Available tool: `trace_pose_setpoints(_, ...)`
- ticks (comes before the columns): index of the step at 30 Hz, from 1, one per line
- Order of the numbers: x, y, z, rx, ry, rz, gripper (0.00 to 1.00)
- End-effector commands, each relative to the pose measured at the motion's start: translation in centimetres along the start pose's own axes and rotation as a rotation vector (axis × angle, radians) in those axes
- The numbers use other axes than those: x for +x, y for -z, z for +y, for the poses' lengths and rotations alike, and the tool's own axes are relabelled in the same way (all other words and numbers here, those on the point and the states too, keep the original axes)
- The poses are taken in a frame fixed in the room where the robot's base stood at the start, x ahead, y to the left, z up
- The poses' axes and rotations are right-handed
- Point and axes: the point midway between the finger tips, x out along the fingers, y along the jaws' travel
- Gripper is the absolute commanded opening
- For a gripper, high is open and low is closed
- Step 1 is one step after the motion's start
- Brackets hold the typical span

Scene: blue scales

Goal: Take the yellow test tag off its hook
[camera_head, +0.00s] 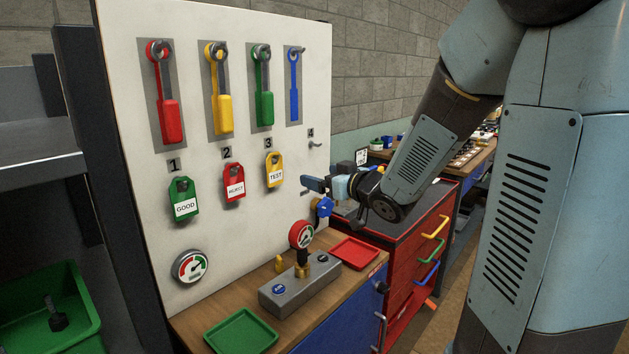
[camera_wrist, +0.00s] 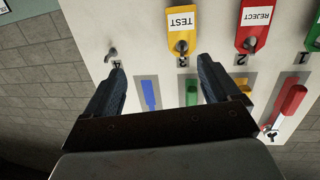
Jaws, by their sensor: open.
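The yellow TEST tag (camera_head: 274,170) hangs on its hook under number 3 on the white board, and nothing grips it. In the wrist view the yellow TEST tag (camera_wrist: 181,30) appears upside down at the top, with its hook (camera_wrist: 181,47) through the tag's hole. My gripper (camera_head: 316,185) is open and empty, apart from the board and to the right of the tag in the head view. In the wrist view my gripper (camera_wrist: 160,67) has its two fingers spread, and the tag lies beyond the fingertips.
A red REJECT tag (camera_head: 234,183) and a green GOOD tag (camera_head: 183,199) hang left of the yellow tag. An empty hook (camera_head: 315,144) sits under number 4. Coloured tools hang above.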

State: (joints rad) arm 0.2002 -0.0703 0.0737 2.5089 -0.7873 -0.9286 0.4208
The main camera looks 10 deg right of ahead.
Motion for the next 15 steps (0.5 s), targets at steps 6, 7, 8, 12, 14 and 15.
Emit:
trace_pose_setpoints(6,0.7,-0.5,-1.6,0.047,0.127,0.085,0.89)
trace_pose_setpoints(7,0.7,-0.5,-1.7,0.050,0.135,0.090,0.89)
trace_pose_setpoints(8,0.7,-0.5,-1.8,0.053,0.141,0.094,0.89)
trace_pose_setpoints(12,1.3,-0.3,-2.0,0.055,0.150,0.101,0.89)
trace_pose_setpoints(14,1.9,-0.3,-2.1,0.054,0.151,0.100,0.89)
trace_pose_setpoints(15,2.4,-0.2,-2.2,0.054,0.151,0.099,0.89)
